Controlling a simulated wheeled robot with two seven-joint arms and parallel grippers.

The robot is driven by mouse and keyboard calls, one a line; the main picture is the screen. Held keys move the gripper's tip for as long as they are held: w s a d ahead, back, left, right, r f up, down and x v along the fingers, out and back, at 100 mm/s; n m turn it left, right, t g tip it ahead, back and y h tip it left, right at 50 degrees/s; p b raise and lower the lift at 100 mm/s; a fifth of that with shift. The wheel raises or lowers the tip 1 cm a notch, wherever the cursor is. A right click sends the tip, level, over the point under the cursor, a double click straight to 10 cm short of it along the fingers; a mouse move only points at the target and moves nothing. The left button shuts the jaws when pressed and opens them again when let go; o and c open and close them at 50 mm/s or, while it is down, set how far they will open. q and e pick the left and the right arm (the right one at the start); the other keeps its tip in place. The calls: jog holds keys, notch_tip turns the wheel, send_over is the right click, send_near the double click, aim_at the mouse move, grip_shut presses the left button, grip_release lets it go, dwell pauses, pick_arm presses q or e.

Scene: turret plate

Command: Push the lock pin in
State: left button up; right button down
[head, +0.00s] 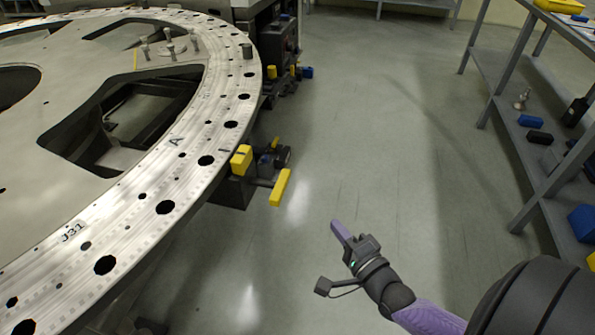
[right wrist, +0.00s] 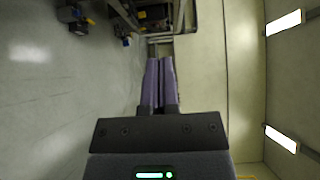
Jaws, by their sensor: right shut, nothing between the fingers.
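The large round turret plate (head: 215,125) fills the left of the head view, with dark holes along its rim. At its edge sits a dark lock unit with a yellow block (head: 241,160), a yellow bar handle (head: 280,187) and a round dark knob (head: 283,157). I cannot tell which part is the lock pin. My right gripper (head: 335,226) is shut and empty, below and right of the yellow bar and apart from it. Its purple fingers (right wrist: 159,62) lie together in the right wrist view. My left gripper is not in view.
A second dark unit with yellow and blue parts (head: 285,72) stands farther along the plate edge. A grey shelf rack (head: 520,140) with blue and black items stands at the right. The floor (head: 390,130) between plate and rack is clear.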

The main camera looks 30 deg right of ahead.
jog(key=b, duration=0.3)
send_near(287, 183)
jog(key=w+d, duration=0.3)
jog(key=w+a, duration=0.2)
jog(key=w, duration=0.1)
jog(key=shift+w+a+b, duration=0.1)
jog(key=shift+a+b, duration=0.1)
jog(key=shift+b, duration=0.2)
